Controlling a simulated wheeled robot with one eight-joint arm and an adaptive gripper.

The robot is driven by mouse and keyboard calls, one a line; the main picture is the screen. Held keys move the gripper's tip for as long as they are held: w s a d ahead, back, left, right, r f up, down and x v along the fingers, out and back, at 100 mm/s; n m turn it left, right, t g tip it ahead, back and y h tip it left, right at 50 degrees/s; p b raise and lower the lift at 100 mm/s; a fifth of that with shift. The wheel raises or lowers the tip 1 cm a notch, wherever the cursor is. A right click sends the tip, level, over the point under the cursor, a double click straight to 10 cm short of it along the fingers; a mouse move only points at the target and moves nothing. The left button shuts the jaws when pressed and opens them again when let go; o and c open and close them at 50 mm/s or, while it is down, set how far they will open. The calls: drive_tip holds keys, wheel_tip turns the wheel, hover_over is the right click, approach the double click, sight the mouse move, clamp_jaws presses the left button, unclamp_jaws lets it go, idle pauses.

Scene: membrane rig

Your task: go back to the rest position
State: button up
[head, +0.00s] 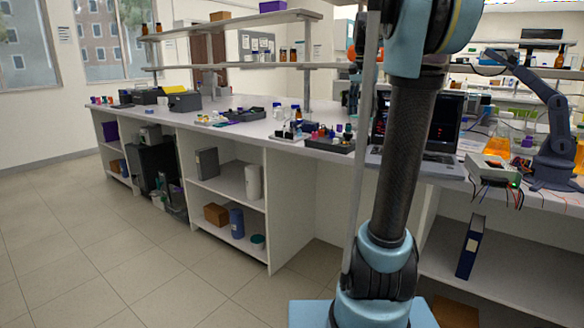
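My arm stands upright in the right half of the head view, its dark tube and pale blue joints in front of the lab bench (310,158). The arm's upper end runs out of the top of the picture. My gripper is not in view, so I cannot see whether it is open or holds anything. My arm hides part of the bench and part of a laptop (443,117).
A dark blue desktop robot arm (556,130) and a white box with wires (494,168) stand on the bench at right. A black tray (327,146) lies left of my arm. Shelves (240,22) rise above the bench. The tiled floor (110,250) at left is clear.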

drive_tip(key=s+a+f+n, duration=0.1)
drive_tip(key=s+f+n, duration=0.2)
drive_tip(key=s+f, duration=0.6)
drive_tip(key=s+a+f+n+t, duration=0.1)
drive_tip(key=s+f+n, duration=0.3)
drive_tip(key=s+f, duration=0.6)
drive_tip(key=s+a+f+n+t, duration=0.1)
drive_tip(key=s+a+f+n, duration=0.2)
drive_tip(key=s+f, duration=0.7)
wheel_tip(320, 180, down, 4)
drive_tip(key=shift+a+f+n, duration=0.1)
drive_tip(key=shift+a+n, duration=0.05)
drive_tip(key=shift+n, duration=0.35)
drive_tip(key=shift+w+f, duration=0.15)
drive_tip(key=shift+w, duration=0.3)
